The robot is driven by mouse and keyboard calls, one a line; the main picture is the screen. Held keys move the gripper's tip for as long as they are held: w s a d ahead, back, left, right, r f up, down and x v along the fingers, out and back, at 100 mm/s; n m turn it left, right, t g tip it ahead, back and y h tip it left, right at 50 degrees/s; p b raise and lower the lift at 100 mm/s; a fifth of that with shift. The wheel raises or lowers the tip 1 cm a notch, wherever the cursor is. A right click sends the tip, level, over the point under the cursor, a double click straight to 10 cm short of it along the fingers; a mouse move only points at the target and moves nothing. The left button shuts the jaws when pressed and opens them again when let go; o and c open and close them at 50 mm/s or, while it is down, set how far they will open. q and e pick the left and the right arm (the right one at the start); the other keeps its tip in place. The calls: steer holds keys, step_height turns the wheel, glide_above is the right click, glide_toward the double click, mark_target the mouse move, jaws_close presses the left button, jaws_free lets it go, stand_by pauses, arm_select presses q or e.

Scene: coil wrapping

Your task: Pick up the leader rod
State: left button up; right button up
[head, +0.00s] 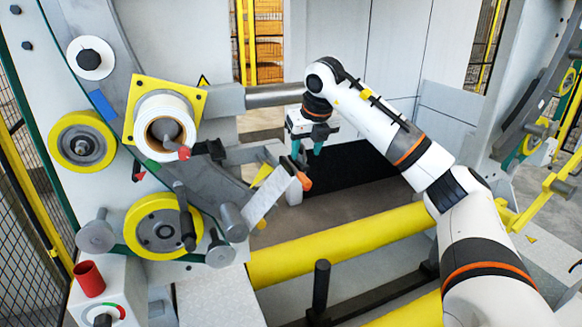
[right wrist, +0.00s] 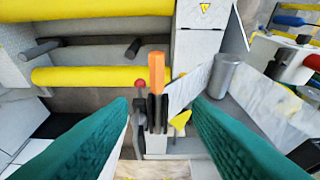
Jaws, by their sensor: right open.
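The piece I take as the leader rod is a short orange-ended rod (head: 304,181) beside the end of a pale flat strip (head: 268,200). In the right wrist view the orange end (right wrist: 156,73) stands upright above dark clamp-like parts (right wrist: 157,112), with the strip (right wrist: 188,88) to its right. My right gripper (head: 306,150) points down just above it, teal fingers apart and empty. In the right wrist view the rod shows between the two open fingers (right wrist: 160,102); I cannot tell how far away it is. My left gripper is not in view.
A wrapping ring with a white roll (head: 165,118) and yellow-rimmed rollers (head: 160,226) stands at the left. A yellow roller bar (head: 335,245) crosses below my right arm. A grey cylinder (right wrist: 225,75) stands right of the strip. A red cup (head: 89,279) sits at lower left.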

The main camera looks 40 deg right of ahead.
mark_target(301, 173)
steer(key=x, duration=0.3)
steer(key=shift+f+p, duration=0.1)
steer(key=shift+p, duration=0.25)
steer(key=p+x, duration=0.1)
steer(key=x, duration=0.1)
steer(key=p+x, duration=0.1)
steer(key=x, duration=0.2)
steer(key=shift+s+d+p, duration=0.1)
steer(key=shift+d+p, duration=0.1)
steer(key=shift+p, duration=0.1)
steer(key=shift+f, duration=0.2)
jaws_close()
